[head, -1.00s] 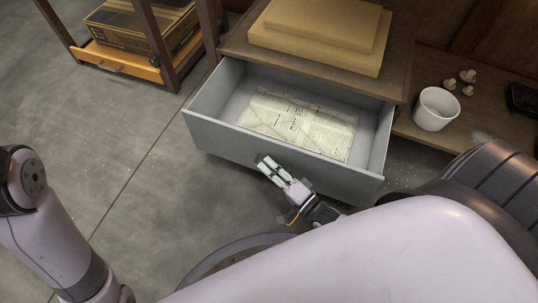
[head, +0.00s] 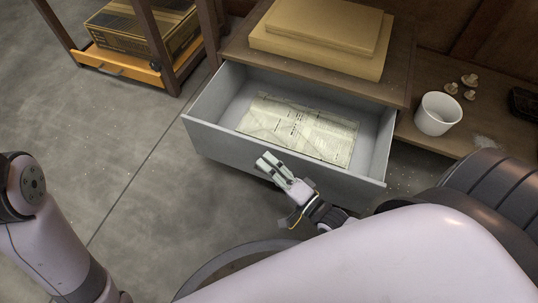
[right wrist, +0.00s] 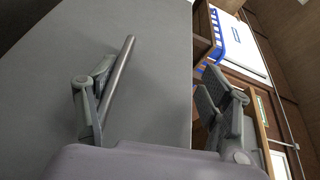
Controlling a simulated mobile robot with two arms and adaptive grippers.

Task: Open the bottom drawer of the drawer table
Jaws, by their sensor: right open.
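The grey drawer (head: 240,141) of the wooden drawer table (head: 232,43) is pulled far out, with printed paper (head: 300,128) lying flat on its floor. My right gripper (head: 268,163) is at the outside of the drawer front, near its middle. In the right wrist view, the gripper (right wrist: 160,95) is open. The metal bar handle (right wrist: 119,73) runs close beside its left finger, on the inner side; I cannot tell whether they touch. The right finger stands well apart, past the drawer's edge. My left arm shows at the left, but its gripper is out of frame.
Yellowish boards (head: 318,45) lie on the table top. A white cup (head: 437,114) and several mushrooms (head: 469,80) are on a low wooden surface at right. A rack with an orange shelf (head: 120,67) stands at upper left. The floor (head: 120,140) left of the drawer is clear.

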